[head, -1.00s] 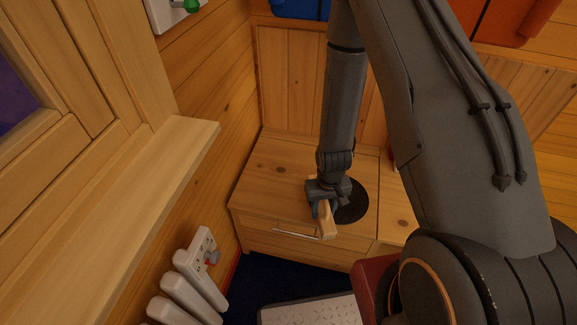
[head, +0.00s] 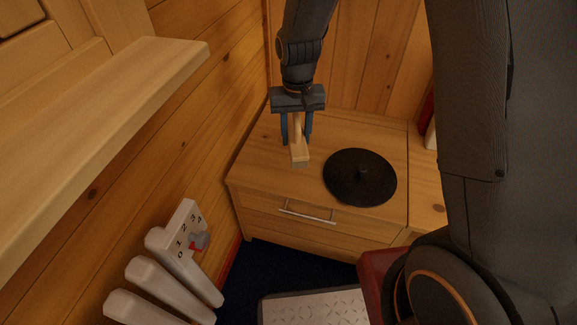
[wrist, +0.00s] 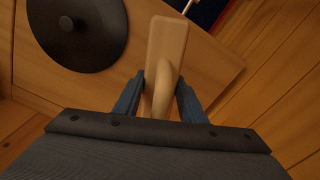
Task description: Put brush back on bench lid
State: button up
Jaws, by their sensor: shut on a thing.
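The brush (head: 299,151) is a pale wooden piece with a block-like body and a handle. My gripper (head: 296,132) is shut on it, with one blue finger on each side, over the left part of the wooden bench lid (head: 262,165). In the wrist view the brush (wrist: 167,45) stands out beyond my gripper (wrist: 161,98), its rounded handle between the fingers. I cannot tell whether the brush touches the lid.
A round black disc with a knob (head: 360,177) lies on the lid, right of the brush. The bench front has a metal handle (head: 307,213). A wooden sill (head: 110,130) juts out at left, above a numbered white dial unit (head: 190,235). The lid's front left is clear.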

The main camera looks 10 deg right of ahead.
jog(key=shift+w+a+r+b, duration=0.2)
jog(key=shift+a+r+b, duration=0.15)
jog(key=shift+a+b, duration=0.25)
jog(key=shift+a+f, duration=0.1)
jog(key=shift+f, duration=0.1)
notch_tip(320, 180, down, 9)
jog(key=shift+f+b, duration=0.15)
jog(key=shift+b, duration=0.95)
jog(key=shift+f, duration=0.1)
jog(key=o, duration=1.2)
jog(key=shift+c, duration=0.2)
